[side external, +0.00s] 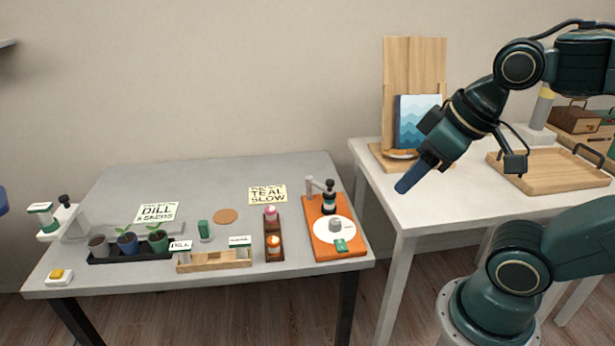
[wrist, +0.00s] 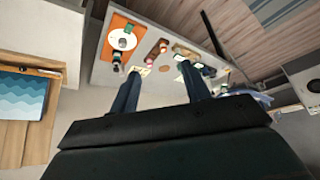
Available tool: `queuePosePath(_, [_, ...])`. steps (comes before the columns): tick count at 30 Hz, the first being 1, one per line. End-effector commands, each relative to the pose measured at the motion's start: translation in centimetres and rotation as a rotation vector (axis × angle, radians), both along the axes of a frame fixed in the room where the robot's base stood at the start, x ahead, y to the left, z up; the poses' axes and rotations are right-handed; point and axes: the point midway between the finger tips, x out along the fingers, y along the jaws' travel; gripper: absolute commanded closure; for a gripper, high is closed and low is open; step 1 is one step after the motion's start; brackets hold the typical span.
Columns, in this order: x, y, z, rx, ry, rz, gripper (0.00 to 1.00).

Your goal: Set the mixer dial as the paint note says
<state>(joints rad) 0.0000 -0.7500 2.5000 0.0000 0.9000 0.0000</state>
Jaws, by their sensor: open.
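The mixer has an orange base (side external: 320,254) at the right end of the grey table, with a white disc (side external: 317,231), a grey knob (side external: 335,225) and a green tag (side external: 340,246) at its front. A dark bottle (side external: 329,200) stands behind the disc. The knob's setting is too small to read. The yellow paint note (side external: 268,196) lies left of the mixer; "TEAL" and "SLOW" are legible, its top line is unclear. My gripper (side external: 408,183) is open and empty, raised to the right of the mixer. The wrist view shows its two fingers apart (wrist: 160,88) and the mixer's orange base (wrist: 107,53) beyond.
The grey table (side external: 110,195) also holds a DILL note (side external: 157,212), potted plants (side external: 126,238), a wooden rack (side external: 213,263) and a brown holder with candle-like items (side external: 273,243). A white table (side external: 460,195) with a wooden tray (side external: 550,178) and blue picture (side external: 415,118) stands right.

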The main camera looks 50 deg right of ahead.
Motion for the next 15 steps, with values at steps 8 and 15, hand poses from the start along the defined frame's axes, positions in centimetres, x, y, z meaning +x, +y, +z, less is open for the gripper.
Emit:
queuePosePath(8, [0.7,-0.2,0.1,0.015,0.013,-0.039,0.45])
queuePosePath(15, [3.5,-1.1,0.2,0.072,0.057,-0.193,0.45])
